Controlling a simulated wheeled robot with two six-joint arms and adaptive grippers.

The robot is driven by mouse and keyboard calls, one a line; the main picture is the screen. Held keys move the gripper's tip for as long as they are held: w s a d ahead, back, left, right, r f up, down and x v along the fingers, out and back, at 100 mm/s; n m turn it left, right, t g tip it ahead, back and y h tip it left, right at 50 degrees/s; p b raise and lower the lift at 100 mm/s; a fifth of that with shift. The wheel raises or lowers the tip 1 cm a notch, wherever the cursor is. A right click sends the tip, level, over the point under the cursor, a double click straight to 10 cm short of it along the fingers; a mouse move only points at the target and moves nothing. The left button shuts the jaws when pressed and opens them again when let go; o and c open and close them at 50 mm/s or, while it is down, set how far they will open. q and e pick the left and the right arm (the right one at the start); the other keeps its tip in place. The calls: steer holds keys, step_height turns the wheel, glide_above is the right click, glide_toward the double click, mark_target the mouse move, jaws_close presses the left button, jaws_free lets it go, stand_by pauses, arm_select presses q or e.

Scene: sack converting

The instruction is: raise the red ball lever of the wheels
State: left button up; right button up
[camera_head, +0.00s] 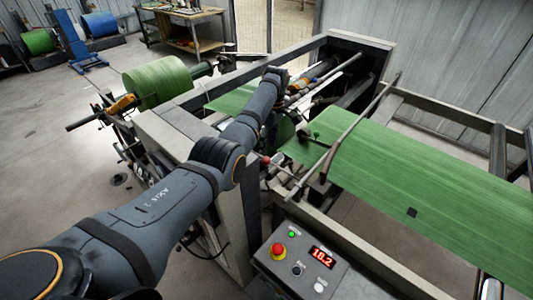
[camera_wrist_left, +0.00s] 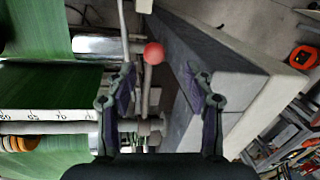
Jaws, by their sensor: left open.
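The red ball (camera_head: 266,159) of the lever shows beside the machine frame, below the end of my left arm in the head view. In the left wrist view the red ball (camera_wrist_left: 154,53) sits on a thin grey lever rod (camera_wrist_left: 146,92). My left gripper (camera_wrist_left: 160,78) is open, with one finger on each side of the rod in the picture. The ball appears just beyond the fingertips, and I see no contact. In the head view my left gripper (camera_head: 273,133) is dark and partly hidden by my own arm. My right gripper is not in view.
The machine's grey frame (camera_wrist_left: 245,70) stands close to the right finger in the wrist view. Green web (camera_head: 420,185) runs over rollers at the right. A control box (camera_head: 300,262) with a red button and a display reading 18.2 stands in front. A green roll (camera_head: 157,82) sits behind.

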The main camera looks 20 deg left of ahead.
arm_select(q)
steer(key=f, duration=0.2)
steer(key=f+p, duration=0.1)
steer(key=f, duration=0.1)
steer(key=shift+w+a, duration=0.15)
steer(key=shift+a, duration=0.2)
step_height(320, 180, down, 2)
steer(key=shift+f, duration=0.1)
steer(key=shift+s+d, duration=0.1)
steer(key=shift+s, duration=0.15)
steer(key=shift+f, duration=0.1)
steer(key=shift+c, duration=2.5)
steer(key=c, duration=0.5)
jaws_close()
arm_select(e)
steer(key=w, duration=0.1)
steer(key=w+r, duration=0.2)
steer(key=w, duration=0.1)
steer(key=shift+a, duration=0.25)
